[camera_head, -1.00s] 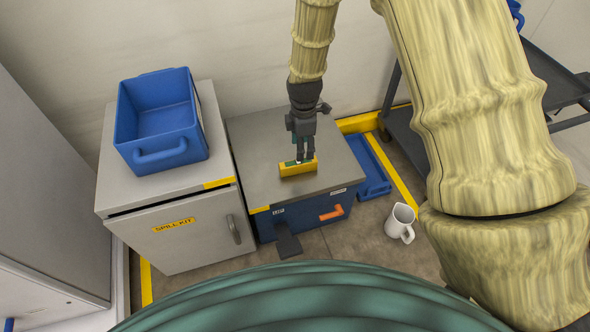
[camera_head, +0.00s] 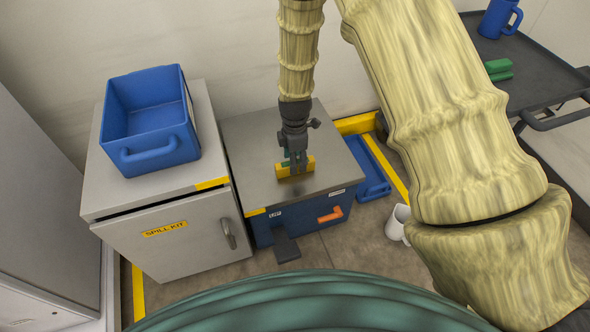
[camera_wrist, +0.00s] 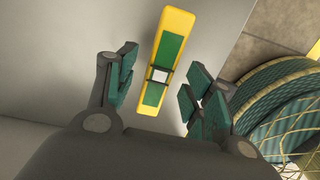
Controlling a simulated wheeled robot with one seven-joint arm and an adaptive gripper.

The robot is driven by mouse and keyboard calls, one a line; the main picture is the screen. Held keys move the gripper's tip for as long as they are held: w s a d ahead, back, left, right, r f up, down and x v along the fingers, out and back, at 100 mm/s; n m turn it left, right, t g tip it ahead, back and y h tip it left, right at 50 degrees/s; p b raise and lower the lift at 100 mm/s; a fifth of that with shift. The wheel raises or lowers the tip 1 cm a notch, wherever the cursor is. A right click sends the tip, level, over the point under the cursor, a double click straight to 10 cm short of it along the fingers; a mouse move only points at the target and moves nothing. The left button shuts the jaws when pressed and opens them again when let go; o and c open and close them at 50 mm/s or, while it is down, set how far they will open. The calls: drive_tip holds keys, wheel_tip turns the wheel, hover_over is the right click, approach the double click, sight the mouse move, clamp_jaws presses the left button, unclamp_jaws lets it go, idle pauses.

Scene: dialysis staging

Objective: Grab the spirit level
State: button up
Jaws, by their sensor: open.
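The spirit level (camera_head: 282,172) is a yellow bar with green faces and a small clear vial window. It rests on the grey top of the blue lift box (camera_head: 262,150). In the wrist view the spirit level (camera_wrist: 177,47) lies lengthwise between the two fingers, with a gap on each side. My gripper (camera_head: 295,168) points down at it, open, and hides its middle in the head view. In the wrist view my gripper (camera_wrist: 160,88) shows its green-padded fingers spread apart and empty.
A grey spill kit cabinet (camera_head: 190,235) with a blue bin (camera_head: 155,155) stands at left. A white jug (camera_head: 396,222) and a blue tray (camera_head: 370,170) are on the floor at right. A dark cart (camera_head: 545,75) holds a blue mug (camera_head: 497,18) and a green item (camera_head: 498,68).

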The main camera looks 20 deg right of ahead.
wheel_tip(320, 180, down, 2)
drive_tip(key=shift+f, duration=0.1)
drive_tip(key=c, duration=1.1)
clamp_jaws()
